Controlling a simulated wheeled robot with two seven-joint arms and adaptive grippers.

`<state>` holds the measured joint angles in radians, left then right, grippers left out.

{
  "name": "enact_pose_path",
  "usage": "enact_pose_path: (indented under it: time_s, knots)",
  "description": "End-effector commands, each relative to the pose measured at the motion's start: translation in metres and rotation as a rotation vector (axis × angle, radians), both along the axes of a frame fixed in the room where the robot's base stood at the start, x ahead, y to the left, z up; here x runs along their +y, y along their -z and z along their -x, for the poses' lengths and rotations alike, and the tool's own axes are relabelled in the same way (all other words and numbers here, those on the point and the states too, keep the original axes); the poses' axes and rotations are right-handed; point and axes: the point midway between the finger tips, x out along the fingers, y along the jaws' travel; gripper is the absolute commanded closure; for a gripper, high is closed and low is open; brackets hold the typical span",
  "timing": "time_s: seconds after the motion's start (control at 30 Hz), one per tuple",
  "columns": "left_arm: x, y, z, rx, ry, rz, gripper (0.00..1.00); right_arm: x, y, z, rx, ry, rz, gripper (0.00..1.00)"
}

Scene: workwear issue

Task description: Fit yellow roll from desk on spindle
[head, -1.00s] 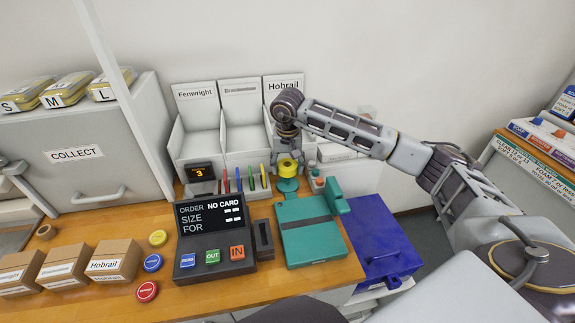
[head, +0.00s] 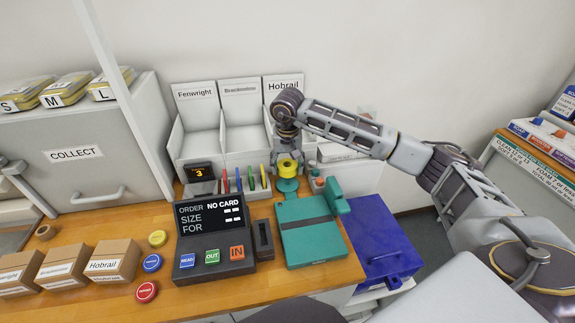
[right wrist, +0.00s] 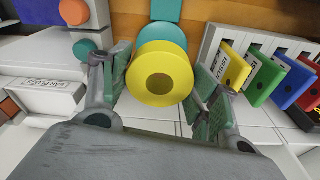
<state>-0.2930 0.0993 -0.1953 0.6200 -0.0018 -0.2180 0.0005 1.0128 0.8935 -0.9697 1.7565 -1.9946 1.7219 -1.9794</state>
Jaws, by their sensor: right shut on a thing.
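The yellow roll (head: 287,167) is at the back of the desk, just above a round teal base (head: 288,185). My right gripper (head: 288,150) reaches down from above and is shut on the roll. In the right wrist view the yellow roll (right wrist: 158,92) sits between the fingers of the right gripper (right wrist: 162,88), its hole facing the camera. A teal round part (right wrist: 163,40) shows directly beyond it. I cannot tell whether a spindle passes through the hole or whether roll and base touch. My left gripper (head: 14,170) is partly seen at the left edge; its jaws are unclear.
An order terminal (head: 213,240), a teal box (head: 308,230) and cardboard boxes (head: 112,262) occupy the desk front. A blue bin (head: 385,240) stands right of the desk.

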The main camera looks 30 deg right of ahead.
Motion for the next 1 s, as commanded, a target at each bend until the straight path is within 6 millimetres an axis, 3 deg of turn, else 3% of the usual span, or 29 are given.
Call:
enact_pose_path:
  time_s: [1.0]
  knots:
    - [0.0, 0.009, 0.0, 0.001, 0.0, 0.0, 0.6, 0.0, 0.013, 0.0, 0.0, 0.0, 0.0, 0.63]
